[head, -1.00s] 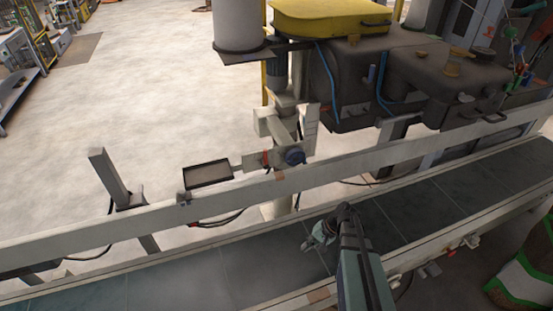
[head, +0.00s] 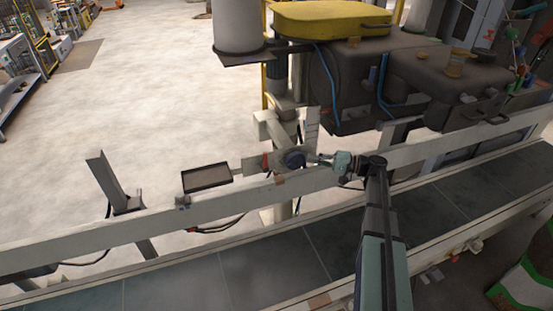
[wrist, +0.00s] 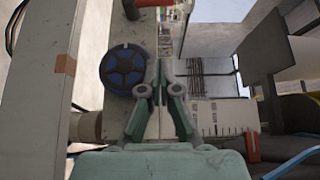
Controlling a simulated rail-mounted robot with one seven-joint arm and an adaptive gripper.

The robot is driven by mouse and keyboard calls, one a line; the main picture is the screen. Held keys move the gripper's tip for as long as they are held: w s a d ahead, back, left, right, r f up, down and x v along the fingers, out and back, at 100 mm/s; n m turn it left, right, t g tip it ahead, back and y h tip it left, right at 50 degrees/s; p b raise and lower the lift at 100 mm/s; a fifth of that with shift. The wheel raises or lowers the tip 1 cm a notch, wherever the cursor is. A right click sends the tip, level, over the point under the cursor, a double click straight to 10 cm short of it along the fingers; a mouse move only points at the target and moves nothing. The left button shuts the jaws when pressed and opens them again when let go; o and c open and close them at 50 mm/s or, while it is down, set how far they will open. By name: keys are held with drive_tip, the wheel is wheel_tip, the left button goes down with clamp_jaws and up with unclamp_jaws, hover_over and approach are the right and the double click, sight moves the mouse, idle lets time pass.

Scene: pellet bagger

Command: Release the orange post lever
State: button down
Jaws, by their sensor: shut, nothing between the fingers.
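An orange-red piece (head: 266,162) shows on the grey post assembly, just left of a round blue knob (head: 294,159). In the wrist view an orange-red piece (wrist: 155,3) lies at the top edge, and another orange block (wrist: 245,147) is at lower right; I cannot tell which is the lever. My gripper (head: 318,157) points left in the head view, its tips close to the blue knob's right side. In the wrist view my gripper (wrist: 159,88) is shut and empty, beside the blue knob (wrist: 124,70). Contact with the knob cannot be told.
A long pale rail (head: 110,238) runs in front of the post assembly, with the conveyor belt (head: 250,265) nearer. A dark tray (head: 207,177) sits left of the post. A dark machine body with blue hoses (head: 400,85) stands above right. A ruled plate (wrist: 225,117) is right of my fingers.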

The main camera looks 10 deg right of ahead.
sight(264, 160)
drive_tip(key=p+x, duration=0.2)
drive_tip(key=x, duration=0.7)
drive_tip(key=shift+w+a+p, duration=0.15)
drive_tip(key=shift+a+p, duration=0.2)
drive_tip(key=shift+p, duration=0.05)
drive_tip(key=shift+s+a+p, duration=0.25)
drive_tip(key=shift+a, duration=0.3)
drive_tip(key=shift+s+a+p, duration=0.2)
drive_tip(key=shift+a, duration=0.4)
drive_tip(key=shift+s+a, duration=0.3)
drive_tip(key=shift+a, duration=0.55)
drive_tip(key=shift+f, duration=0.1)
